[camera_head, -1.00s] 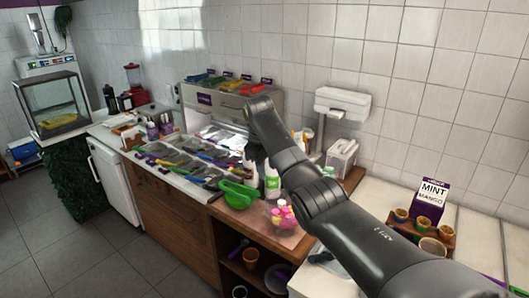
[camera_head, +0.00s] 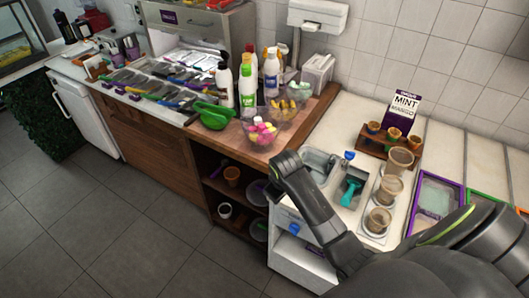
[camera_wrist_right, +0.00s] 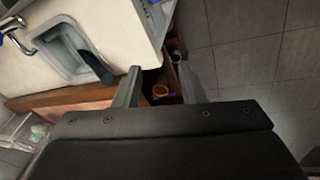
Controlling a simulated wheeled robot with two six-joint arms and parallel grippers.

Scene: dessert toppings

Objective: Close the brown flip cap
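Several squeeze bottles stand upright at the back of the wooden counter in the head view. They include a white bottle with a dark cap (camera_head: 224,86), a bottle with a green label (camera_head: 247,90) and a bottle with an orange-brown top (camera_head: 271,72). I cannot tell which cap is the brown flip cap, or whether it is open. My right gripper (camera_wrist_right: 161,86) is open and empty in the right wrist view, with the floor and a shelf below it. My right arm crosses the lower right of the head view, well away from the bottles. My left gripper is not in view.
A green bowl (camera_head: 213,116) and a clear bowl of pink and yellow sweets (camera_head: 262,134) stand in front of the bottles. A bowl of yellow pieces (camera_head: 284,108) is beside them.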

